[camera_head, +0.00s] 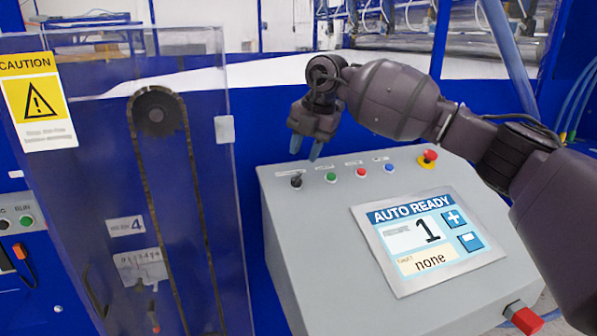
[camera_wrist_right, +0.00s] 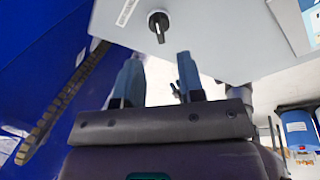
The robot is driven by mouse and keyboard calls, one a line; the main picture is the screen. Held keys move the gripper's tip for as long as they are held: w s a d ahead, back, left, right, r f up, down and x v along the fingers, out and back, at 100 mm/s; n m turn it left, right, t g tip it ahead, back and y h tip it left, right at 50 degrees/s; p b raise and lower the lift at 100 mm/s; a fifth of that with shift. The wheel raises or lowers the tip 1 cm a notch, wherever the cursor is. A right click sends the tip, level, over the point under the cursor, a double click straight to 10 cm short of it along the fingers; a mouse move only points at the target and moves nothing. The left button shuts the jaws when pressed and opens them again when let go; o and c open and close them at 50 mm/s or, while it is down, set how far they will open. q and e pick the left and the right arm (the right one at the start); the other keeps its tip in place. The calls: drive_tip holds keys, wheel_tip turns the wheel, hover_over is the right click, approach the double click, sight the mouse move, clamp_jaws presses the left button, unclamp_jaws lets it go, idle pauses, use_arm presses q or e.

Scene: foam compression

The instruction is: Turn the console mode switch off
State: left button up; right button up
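The console (camera_head: 330,250) is a grey sloped box with a row of controls along its top edge. The mode switch (camera_head: 296,181) is a black rotary knob at the left end of that row. In the right wrist view the knob (camera_wrist_right: 158,22) shows a white pointer mark, just beyond the fingertips and between them. My right gripper (camera_head: 305,148) is above and behind the knob, fingers pointing down, apart from it. In the wrist view its two blue-grey fingers (camera_wrist_right: 160,68) are spread with nothing between them. My left gripper is not in view.
Green (camera_head: 331,177), red (camera_head: 362,172) and blue (camera_head: 389,169) buttons and a red emergency stop (camera_head: 428,158) line the console's top. A screen (camera_head: 426,238) reads AUTO READY. A clear guard (camera_head: 90,190) with a chain stands at left.

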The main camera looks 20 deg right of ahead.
sight(298, 176)
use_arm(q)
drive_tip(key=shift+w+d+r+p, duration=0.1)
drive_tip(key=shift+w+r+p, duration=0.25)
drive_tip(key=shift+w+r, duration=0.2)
use_arm(e)
drive_tip(key=x, duration=0.6)
drive_tip(key=shift+w+f, duration=0.2)
drive_tip(key=shift+f, duration=0.15)
drive_tip(key=c, duration=0.6)
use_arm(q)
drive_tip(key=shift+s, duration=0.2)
